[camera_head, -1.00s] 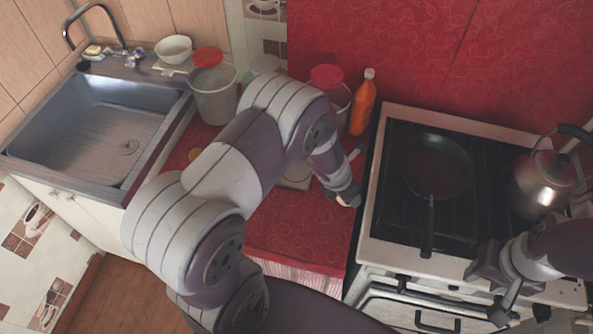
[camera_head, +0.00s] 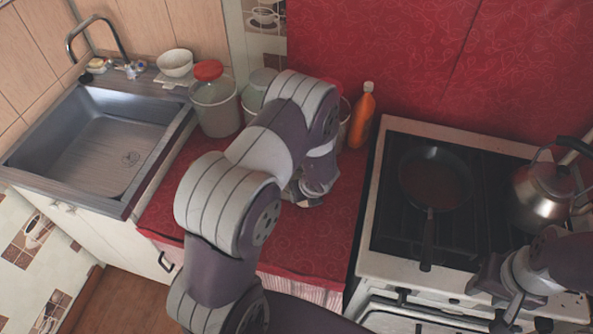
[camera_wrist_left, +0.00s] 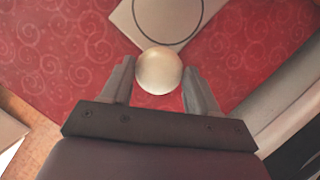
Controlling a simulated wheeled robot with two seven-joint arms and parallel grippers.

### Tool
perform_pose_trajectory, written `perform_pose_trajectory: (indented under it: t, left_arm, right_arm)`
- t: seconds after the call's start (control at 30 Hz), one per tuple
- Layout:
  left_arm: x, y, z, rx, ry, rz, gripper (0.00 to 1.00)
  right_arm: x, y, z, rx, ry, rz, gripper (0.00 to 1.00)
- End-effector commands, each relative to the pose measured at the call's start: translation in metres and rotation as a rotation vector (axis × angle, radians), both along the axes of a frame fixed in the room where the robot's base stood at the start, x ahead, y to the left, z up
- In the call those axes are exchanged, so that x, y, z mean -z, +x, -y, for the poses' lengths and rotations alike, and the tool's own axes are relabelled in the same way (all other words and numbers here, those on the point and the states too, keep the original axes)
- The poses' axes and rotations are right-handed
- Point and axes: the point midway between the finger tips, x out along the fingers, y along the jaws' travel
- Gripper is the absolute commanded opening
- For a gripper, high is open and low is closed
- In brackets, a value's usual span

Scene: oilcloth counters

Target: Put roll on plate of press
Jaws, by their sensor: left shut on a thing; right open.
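The roll (camera_wrist_left: 160,71) is a pale, round, bun-like thing. In the left wrist view it sits between the two fingers of my left gripper (camera_wrist_left: 159,78), which is shut on it. The press shows at the top of that view as a pale beige square plate (camera_wrist_left: 190,40) with a dark ring on it. The roll overlaps the plate's near edge in the picture; the height between them is not clear. In the head view my left forearm hides the press and the roll. My right gripper (camera_head: 528,317) is open and empty at the stove's front.
A red patterned counter (camera_head: 335,235) lies between the sink (camera_head: 110,140) and the stove (camera_head: 375,235). A pan (camera_head: 435,178) and a kettle (camera_head: 542,190) stand on the stove. An orange bottle (camera_head: 361,118) and canisters (camera_head: 215,108) line the counter's back.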

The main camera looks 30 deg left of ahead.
Motion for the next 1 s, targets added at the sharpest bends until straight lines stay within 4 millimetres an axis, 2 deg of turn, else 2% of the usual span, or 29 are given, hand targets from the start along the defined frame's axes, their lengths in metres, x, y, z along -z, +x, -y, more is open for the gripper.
perform_pose_trajectory:
  t: [0.03,0.23,0.43,0.47,0.53,0.9,0.93,1.0]
  left_arm:
    - [-0.005,0.009,-0.011,-0.004,-0.001,-0.001,0.26]
    - [-0.002,0.03,-0.032,0.003,0.0,-0.002,0.26]
    - [-0.003,0.055,-0.061,0.002,0.0,-0.001,0.26]
    - [0.007,0.054,-0.059,0.006,-0.001,-0.004,0.26]
    - [0.014,0.054,-0.058,0.006,-0.001,-0.002,0.26]
    - [0.02,0.054,-0.058,0.005,0.0,0.0,0.26]
    - [0.019,0.054,-0.058,0.005,0.0,0.0,0.66]
    - [0.018,0.054,-0.058,0.005,0.0,0.0,0.85]
  right_arm:
    - [-0.012,0.0,0.0,0.0,0.0,0.0,0.43]
    - [-0.021,0.0,0.0,0.0,0.0,-0.001,0.43]
    - [-0.043,0.0,0.0,0.0,0.0,0.0,0.43]
    - [-0.039,0.0,0.0,0.0,0.0,0.0,0.43]
    - [-0.039,0.0,0.0,0.0,0.0,0.0,0.43]
    - [-0.033,0.0,0.0,0.0,0.0,-0.001,0.43]
    - [-0.034,0.0,0.0,0.0,0.0,-0.001,0.43]
    - [-0.035,0.0,0.0,0.0,0.0,-0.001,0.43]
